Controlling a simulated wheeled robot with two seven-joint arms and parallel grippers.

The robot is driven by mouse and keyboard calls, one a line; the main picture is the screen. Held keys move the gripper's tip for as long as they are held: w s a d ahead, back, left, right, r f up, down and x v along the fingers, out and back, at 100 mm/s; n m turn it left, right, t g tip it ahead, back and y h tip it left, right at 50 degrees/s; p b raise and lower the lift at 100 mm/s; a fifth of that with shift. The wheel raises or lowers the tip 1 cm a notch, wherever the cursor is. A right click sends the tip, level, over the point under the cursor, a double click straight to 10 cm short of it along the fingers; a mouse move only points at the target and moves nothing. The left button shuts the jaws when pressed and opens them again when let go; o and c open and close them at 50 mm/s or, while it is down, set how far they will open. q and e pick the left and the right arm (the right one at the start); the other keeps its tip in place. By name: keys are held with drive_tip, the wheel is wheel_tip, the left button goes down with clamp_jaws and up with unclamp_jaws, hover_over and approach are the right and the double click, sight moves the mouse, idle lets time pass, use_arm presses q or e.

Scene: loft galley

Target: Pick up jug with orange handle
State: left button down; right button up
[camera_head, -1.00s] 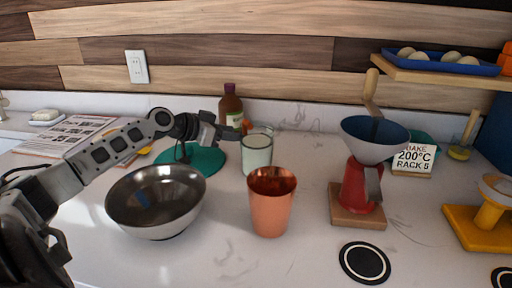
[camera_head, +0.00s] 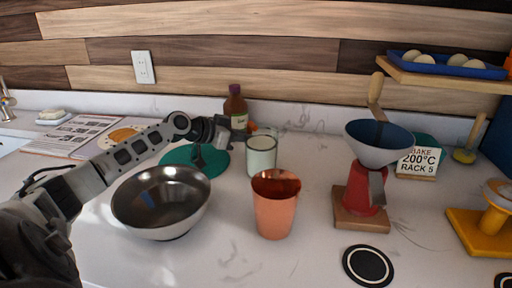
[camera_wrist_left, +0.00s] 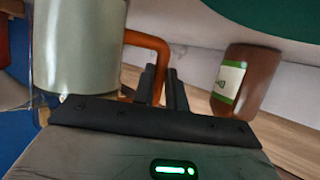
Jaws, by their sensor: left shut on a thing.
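The jug (camera_head: 262,157) is a clear vessel with pale greenish-white contents. It stands upright on the counter behind the copper cup. In the left wrist view the jug (camera_wrist_left: 80,50) fills the upper left, and its orange handle (camera_wrist_left: 150,42) reaches toward the fingers. My left gripper (camera_wrist_left: 160,82) is shut on the orange handle, with its two dark fingers close together at the handle's side. In the head view my left gripper (camera_head: 236,134) is left of the jug, and the handle is mostly hidden. My right gripper is not in view.
A brown bottle (camera_head: 235,107) stands just behind my left gripper. A teal round item (camera_head: 180,155) lies below the wrist. A steel bowl (camera_head: 160,203) and the copper cup (camera_head: 275,206) are in front. A red grinder (camera_head: 364,190) stands at right.

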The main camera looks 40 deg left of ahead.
use_arm(q)
wheel_tip(320, 180, up, 10)
drive_tip(key=shift+r, duration=0.15)
idle(0.3)
idle(0.5)
